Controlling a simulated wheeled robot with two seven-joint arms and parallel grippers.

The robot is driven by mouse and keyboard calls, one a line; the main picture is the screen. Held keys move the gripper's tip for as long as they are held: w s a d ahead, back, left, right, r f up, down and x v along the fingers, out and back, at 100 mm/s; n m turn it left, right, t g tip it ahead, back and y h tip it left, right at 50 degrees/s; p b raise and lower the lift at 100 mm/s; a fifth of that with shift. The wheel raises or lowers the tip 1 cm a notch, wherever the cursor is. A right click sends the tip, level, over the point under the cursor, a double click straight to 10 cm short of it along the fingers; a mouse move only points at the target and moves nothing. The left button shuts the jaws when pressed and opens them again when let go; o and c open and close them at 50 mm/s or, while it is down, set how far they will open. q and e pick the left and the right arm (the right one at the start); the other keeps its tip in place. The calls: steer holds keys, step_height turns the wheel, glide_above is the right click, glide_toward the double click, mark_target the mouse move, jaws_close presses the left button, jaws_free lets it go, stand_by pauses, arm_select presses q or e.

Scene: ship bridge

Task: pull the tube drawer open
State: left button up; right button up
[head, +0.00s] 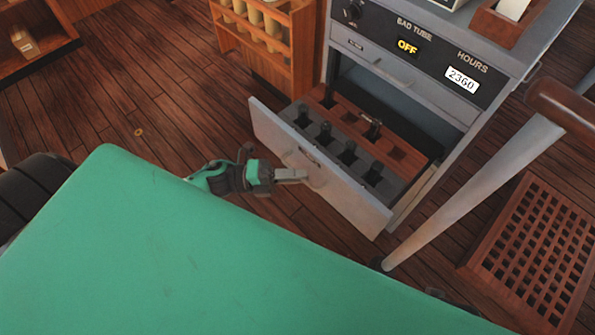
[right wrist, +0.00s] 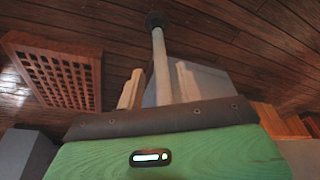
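The tube drawer (head: 335,193) is pulled out of the grey cabinet (head: 440,105), with a wide stretch of its inside showing. Inside is a reddish-brown rack (head: 345,118) with square holes, several of them holding dark tubes. My left gripper (head: 300,176) is at the pale handle (head: 318,176) on the drawer's front. Its fingers look closed on the handle, though the far finger is partly hidden. My right gripper (right wrist: 158,82) is open and empty in the right wrist view, its two pale fingers apart.
A grey pole (head: 470,190) slants in front of the cabinet's right side; it also shows beyond my right fingers (right wrist: 161,65). A wooden grating (head: 535,250) lies on the floor at right. A wooden rack of rolls (head: 265,35) stands left of the cabinet.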

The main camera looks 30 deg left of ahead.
arm_select(q)
steer(key=shift+a+r, duration=0.1)
arm_select(e)
steer(key=shift+s, duration=0.1)
